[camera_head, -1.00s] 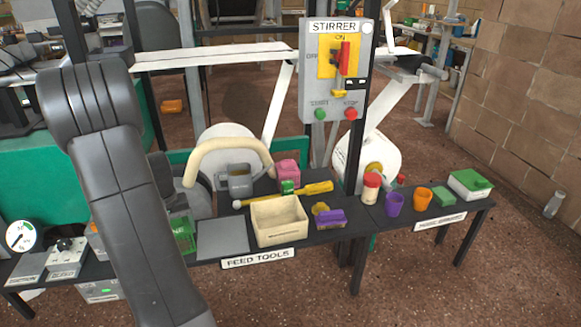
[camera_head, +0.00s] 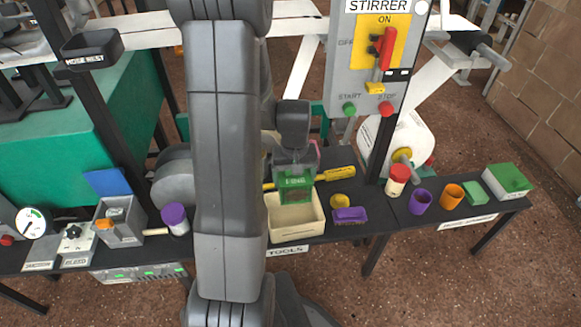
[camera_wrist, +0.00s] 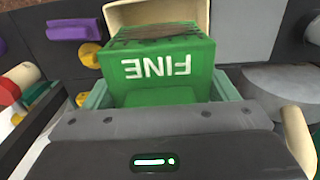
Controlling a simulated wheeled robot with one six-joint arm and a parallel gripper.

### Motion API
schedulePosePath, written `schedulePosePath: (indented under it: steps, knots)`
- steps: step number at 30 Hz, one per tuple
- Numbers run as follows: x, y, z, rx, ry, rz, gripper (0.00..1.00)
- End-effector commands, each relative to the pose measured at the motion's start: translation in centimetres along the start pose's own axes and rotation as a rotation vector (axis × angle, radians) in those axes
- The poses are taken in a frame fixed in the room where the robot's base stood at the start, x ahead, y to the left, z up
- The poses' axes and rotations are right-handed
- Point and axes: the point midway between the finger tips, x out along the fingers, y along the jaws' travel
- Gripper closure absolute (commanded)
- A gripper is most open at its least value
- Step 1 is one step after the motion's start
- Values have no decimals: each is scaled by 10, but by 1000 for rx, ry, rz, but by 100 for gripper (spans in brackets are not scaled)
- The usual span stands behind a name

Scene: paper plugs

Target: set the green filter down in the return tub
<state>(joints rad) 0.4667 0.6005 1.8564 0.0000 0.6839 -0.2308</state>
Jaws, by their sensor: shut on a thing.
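The green filter (camera_head: 296,188) is a green block, and the wrist view shows the word FINE on it upside down (camera_wrist: 158,68). My gripper (camera_head: 295,172) is shut on it, with a jaw on each side in the wrist view (camera_wrist: 160,98). The cream return tub (camera_head: 298,228) stands on the dark bench, and the filter is over its back part. I cannot tell whether the filter's bottom is above the rim or inside. The tub's cream wall also shows behind the filter in the wrist view (camera_wrist: 240,28).
A yellow-handled tool (camera_head: 335,174) lies behind the tub. A yellow piece (camera_head: 340,201) and a purple block (camera_head: 350,215) lie close at its right. A red-capped jar (camera_head: 397,182) and purple cup (camera_head: 420,201) stand farther right. My arm hides the bench left of the tub.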

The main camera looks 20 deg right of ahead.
Motion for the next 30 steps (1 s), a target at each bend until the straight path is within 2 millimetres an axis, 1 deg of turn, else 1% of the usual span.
schedulePosePath:
  steps: [8,30]
  knots:
    - [18,0,0,0,-1,0,45]
    - [91,0,0,0,-1,0,45]
